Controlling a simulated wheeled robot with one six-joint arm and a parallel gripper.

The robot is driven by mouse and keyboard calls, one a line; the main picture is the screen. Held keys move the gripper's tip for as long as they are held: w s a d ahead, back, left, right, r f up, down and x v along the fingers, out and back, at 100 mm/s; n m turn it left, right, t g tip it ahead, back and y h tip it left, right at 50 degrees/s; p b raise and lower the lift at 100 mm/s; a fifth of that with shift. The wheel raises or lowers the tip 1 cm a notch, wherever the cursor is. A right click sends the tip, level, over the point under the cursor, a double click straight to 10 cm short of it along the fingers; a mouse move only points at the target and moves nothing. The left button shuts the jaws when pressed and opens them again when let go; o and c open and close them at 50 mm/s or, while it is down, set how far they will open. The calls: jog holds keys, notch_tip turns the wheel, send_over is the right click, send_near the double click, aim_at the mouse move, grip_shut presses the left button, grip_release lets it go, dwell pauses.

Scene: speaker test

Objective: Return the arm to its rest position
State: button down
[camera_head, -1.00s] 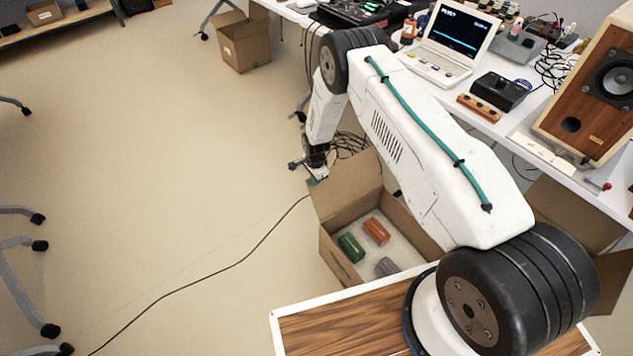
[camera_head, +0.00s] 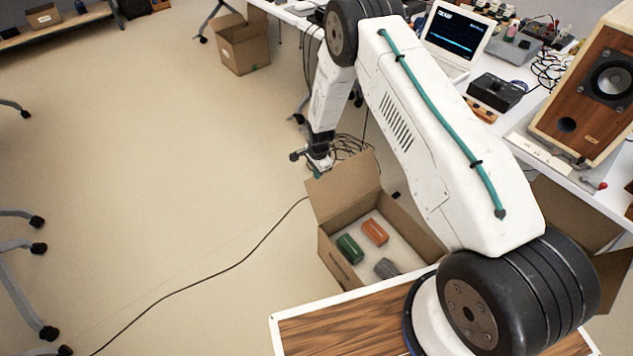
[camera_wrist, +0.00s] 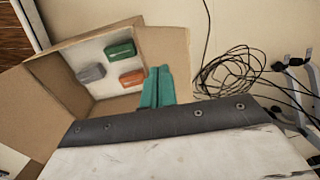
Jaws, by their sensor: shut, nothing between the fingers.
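My arm is raised and bent in the head view, and its forearm hangs down beyond the open cardboard box. My gripper (camera_wrist: 158,88) shows in the wrist view as two teal fingers close together with nothing between them. In the head view its tip is small, near the box's raised far flap. The cardboard box (camera_head: 341,273) stands open on the floor. In it lie a green block (camera_head: 349,248), an orange block (camera_head: 375,232) and a grey block (camera_head: 386,268), apart from one another. The gripper is outside the box's inner space.
Tangled black cables (camera_wrist: 232,72) lie on the floor near the gripper. Another cardboard box (camera_head: 243,45) stands farther back. The floor at left is largely clear.

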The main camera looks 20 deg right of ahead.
jog(key=r, duration=0.3)
jog(key=w+r, duration=0.1)
jog(key=r, duration=0.1)
jog(key=shift+a, duration=0.4)
